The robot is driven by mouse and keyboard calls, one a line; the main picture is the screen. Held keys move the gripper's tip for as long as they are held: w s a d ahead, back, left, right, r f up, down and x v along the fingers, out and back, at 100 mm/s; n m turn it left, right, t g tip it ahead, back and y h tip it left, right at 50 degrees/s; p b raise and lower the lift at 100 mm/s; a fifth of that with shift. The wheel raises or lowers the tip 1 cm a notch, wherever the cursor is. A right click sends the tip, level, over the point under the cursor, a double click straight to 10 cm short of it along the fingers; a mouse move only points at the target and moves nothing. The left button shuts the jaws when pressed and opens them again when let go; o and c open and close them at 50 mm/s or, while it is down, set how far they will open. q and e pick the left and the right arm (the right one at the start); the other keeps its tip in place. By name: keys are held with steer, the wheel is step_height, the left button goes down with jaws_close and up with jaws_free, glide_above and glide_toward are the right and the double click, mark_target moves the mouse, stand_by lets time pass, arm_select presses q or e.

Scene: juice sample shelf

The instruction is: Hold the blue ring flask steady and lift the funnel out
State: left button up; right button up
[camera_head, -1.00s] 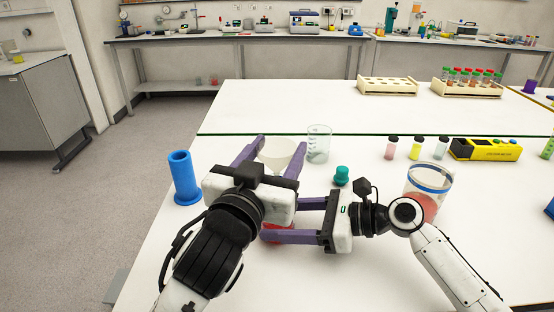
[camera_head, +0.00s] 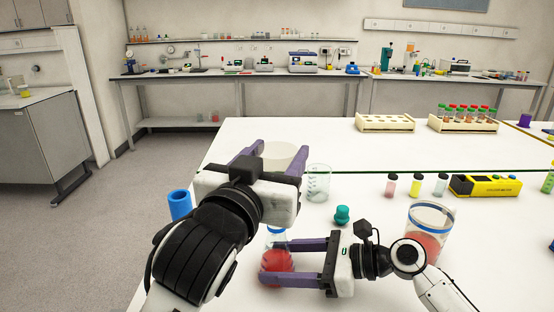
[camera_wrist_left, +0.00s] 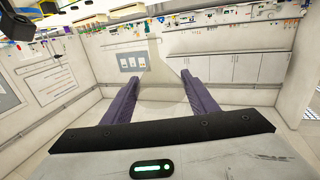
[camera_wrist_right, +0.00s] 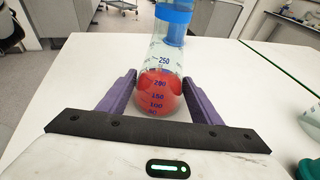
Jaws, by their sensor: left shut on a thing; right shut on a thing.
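My left gripper (camera_head: 274,153) is shut on the white funnel (camera_head: 281,157), holding it well above the table. The funnel also shows, pale and faint, between the fingers in the left wrist view (camera_wrist_left: 163,92). My left gripper hides its lower part in the head view. My right gripper (camera_head: 269,262) is shut around the body of the blue ring flask (camera_head: 277,262), which holds red liquid. In the right wrist view the flask (camera_wrist_right: 160,88) looks upright between the fingers, its blue ring (camera_wrist_right: 174,14) at the top edge. The flask's mouth is out of that view.
A blue cylinder (camera_head: 180,205) stands left of my left arm. A clear beaker (camera_head: 318,183), a teal stopper (camera_head: 342,214), and another blue-banded vessel with red contents (camera_head: 428,228) stand to the right.

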steer(key=o, duration=0.9)
steer(key=shift+c, duration=0.2)
steer(key=shift+d, duration=0.1)
